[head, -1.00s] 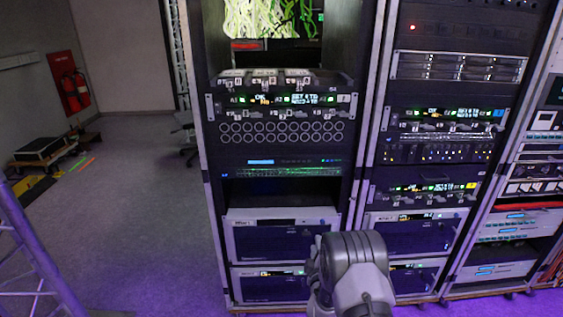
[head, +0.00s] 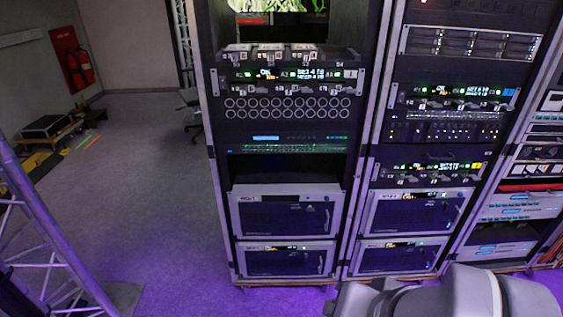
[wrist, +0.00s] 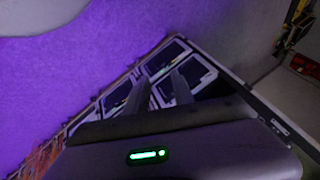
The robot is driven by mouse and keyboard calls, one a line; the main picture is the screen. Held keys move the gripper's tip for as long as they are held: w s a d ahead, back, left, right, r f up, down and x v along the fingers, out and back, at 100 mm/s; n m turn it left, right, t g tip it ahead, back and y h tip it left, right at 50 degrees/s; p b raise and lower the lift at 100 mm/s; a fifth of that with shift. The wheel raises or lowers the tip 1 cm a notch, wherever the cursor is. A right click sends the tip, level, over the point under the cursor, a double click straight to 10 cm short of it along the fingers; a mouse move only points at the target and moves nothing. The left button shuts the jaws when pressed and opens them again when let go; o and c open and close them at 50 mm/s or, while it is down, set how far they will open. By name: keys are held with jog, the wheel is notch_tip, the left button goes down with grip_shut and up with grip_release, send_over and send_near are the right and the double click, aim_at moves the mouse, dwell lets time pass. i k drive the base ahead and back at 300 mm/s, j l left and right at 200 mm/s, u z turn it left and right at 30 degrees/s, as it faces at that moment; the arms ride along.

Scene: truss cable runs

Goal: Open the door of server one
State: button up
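Server one, as best I can read its small label, is the upper light-framed unit (head: 288,214) low in the left rack in the head view. Its dark door looks shut, with a pale handle at its right side. My gripper (wrist: 160,80) shows in the wrist view with two dark fingers apart and nothing between them. Several server fronts (wrist: 200,76) appear tilted beyond the fingers, and I cannot tell which is server one there. The gripper is away from the doors. In the head view my arm fills the bottom right, and the fingers cannot be made out.
A similar unit (head: 285,260) sits below server one. The middle rack (head: 418,212) holds two more such units. A metal truss (head: 45,230) stands at the left. Purple-lit floor (head: 165,220) is clear between truss and racks. A chair (head: 192,118) stands behind.

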aim_at(257, 218)
jog(key=i+j, duration=0.3)
jog(key=i, duration=0.15)
jog(key=i+j, duration=0.3)
jog(key=i, duration=0.15)
jog(key=z, duration=0.05)
